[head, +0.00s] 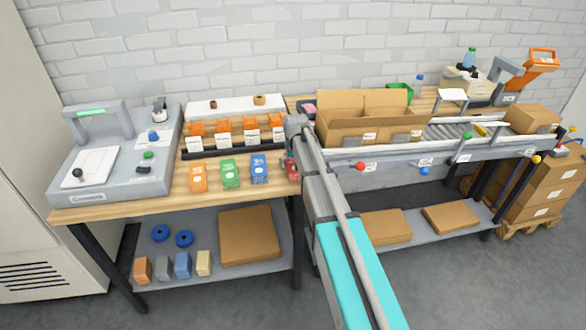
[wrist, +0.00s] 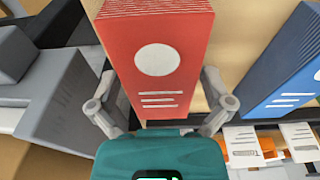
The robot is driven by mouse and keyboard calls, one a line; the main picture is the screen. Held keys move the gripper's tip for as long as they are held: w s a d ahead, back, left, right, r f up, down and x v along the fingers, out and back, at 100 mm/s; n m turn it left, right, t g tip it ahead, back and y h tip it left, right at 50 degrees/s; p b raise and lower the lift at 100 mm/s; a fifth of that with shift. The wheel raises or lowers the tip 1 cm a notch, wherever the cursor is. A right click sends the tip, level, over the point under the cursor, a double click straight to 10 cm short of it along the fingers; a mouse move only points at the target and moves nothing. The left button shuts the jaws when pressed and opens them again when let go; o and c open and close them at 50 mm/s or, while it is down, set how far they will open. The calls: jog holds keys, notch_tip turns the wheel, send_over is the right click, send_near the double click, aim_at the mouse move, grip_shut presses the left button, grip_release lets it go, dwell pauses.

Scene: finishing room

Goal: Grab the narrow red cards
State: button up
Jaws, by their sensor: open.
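The narrow red card pack (head: 292,168) stands at the right end of the row of packs on the wooden bench, partly hidden by my gripper and arm. In the wrist view the red pack (wrist: 158,62) is large, with a white circle and white lines on its face. My gripper (wrist: 160,108) is open, with one finger on either side of the red pack. I cannot tell whether either finger touches it. In the head view my gripper (head: 293,152) is small and its fingers are hard to make out.
A blue pack (head: 259,168) stands left of the red one and shows close by in the wrist view (wrist: 287,65). A green pack (head: 230,173) and an orange pack (head: 198,177) stand farther left. Behind is a dark rack (head: 212,149) with orange-topped labelled items. An open carton (head: 345,126) stands to the right.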

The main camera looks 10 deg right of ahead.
aim_at(294, 162)
dwell(0.3)
jog(key=c, duration=1.1)
jog(key=shift+r, duration=0.15)
jog(key=shift+c, duration=0.2)
notch_tip(294, 162, up, 3)
jog(key=p, duration=0.3)
jog(key=s+r+p, duration=0.1)
jog(key=r+p, duration=0.1)
jog(key=s+r+p, duration=0.4)
jog(key=p, duration=0.1)
jog(key=shift+s+a+r, duration=0.25)
jog(key=shift+a+r, duration=0.05)
jog(key=s+a+r+p, duration=0.1)
jog(key=s+r+p, duration=0.2)
jog(key=s, duration=0.5)
jog(key=shift+s, duration=0.2)
